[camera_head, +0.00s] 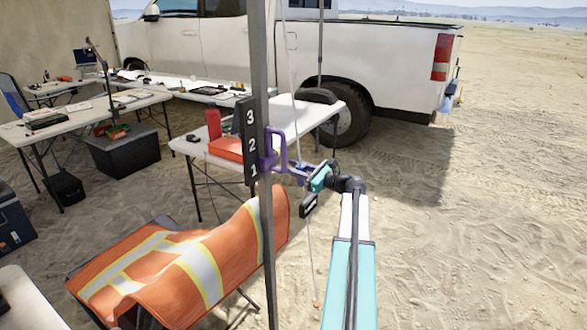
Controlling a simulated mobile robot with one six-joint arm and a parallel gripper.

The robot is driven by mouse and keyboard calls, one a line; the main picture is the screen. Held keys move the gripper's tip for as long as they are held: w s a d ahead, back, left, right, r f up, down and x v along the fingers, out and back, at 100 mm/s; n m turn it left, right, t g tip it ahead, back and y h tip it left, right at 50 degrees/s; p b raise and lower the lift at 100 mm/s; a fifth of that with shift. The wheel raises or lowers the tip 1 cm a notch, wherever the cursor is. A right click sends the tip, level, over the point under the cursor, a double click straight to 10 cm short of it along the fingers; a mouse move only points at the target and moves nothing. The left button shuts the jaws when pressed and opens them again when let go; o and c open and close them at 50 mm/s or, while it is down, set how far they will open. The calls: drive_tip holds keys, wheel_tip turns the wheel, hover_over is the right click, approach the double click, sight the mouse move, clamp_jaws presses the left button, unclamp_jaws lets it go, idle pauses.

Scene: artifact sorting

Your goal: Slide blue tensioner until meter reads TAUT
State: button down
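A blue-purple tensioner (280,148) with a loop-shaped handle sits on an upright grey metal pole (268,225). It is beside the lower part of a black scale (250,140) marked 3, 2, 1 from top to bottom, near the 1. My gripper (294,168) is just right of and slightly below the handle, with its purple fingers pointing left. I cannot tell whether it touches the handle or how far its fingers are apart. A small black box (308,205) with a light strip is below my gripper; no reading on it is legible.
An orange vest (170,268) with reflective bands is draped over a chair at lower left. A thin pale line (306,240) runs down beside the pole. A white table (290,120) and a white pickup truck (390,60) stand behind. Open sand (500,200) lies to the right.

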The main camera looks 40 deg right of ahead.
drive_tip(key=r, duration=0.1)
drive_tip(key=r+p, duration=0.1)
drive_tip(key=shift+a+r, duration=0.25)
drive_tip(key=shift+r, duration=0.15)
drive_tip(key=c, duration=1.4)
unclamp_jaws()
drive_tip(key=shift+s, duration=0.1)
drive_tip(key=s+d+b, duration=0.2)
drive_tip(key=s, duration=1.1)
drive_tip(key=shift+s+d, duration=0.25)
